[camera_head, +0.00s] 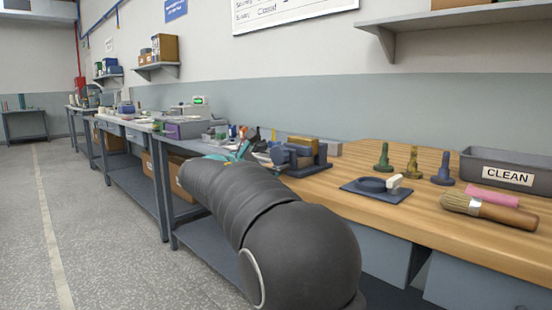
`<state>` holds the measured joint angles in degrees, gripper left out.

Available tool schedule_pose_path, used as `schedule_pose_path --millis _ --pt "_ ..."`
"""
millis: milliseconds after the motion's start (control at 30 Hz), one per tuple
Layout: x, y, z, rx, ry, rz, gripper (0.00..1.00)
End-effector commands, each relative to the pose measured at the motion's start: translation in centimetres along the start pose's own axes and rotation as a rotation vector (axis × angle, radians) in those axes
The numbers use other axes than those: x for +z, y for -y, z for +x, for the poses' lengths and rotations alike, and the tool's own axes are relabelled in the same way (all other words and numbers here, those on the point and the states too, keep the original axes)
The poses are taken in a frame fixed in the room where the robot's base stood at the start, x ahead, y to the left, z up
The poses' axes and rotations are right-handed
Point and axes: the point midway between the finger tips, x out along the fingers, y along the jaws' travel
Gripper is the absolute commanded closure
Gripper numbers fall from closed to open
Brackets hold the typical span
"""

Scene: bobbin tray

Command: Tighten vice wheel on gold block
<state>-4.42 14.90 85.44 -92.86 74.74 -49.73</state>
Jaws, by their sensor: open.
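A blue-grey vice (300,158) stands on the bench behind my arm, near the picture's middle. A rounded dark part at its left side (279,155) looks like its wheel, seen small and at an angle. My dark arm crosses the lower middle, in front of the bench and left of the vice.
Right of the vice on the wooden bench top (345,217) are a dark plate with a ring and pale handle (371,186), several bobbin-like pieces (413,166), a brush (490,211), a pink block (492,197) and a grey CLEAN tray (510,171). Clutter (240,148) lies left of the vice.

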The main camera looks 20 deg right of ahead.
Motion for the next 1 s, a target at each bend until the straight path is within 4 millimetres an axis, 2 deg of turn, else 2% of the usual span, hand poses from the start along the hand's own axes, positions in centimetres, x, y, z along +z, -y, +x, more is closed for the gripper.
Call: schedule_pose_path --millis 300,500,700,1000 --pt "0.0 0.0 -6.3 0.003 -0.001 0.0 0.15" --pt "0.1 0.0 -9.2 0.001 0.0 0.001 0.15" --pt "0.1 0.1 -10.4 -0.001 0.001 0.001 0.15" --pt "0.1 0.1 -10.4 -0.001 0.001 0.001 0.15"
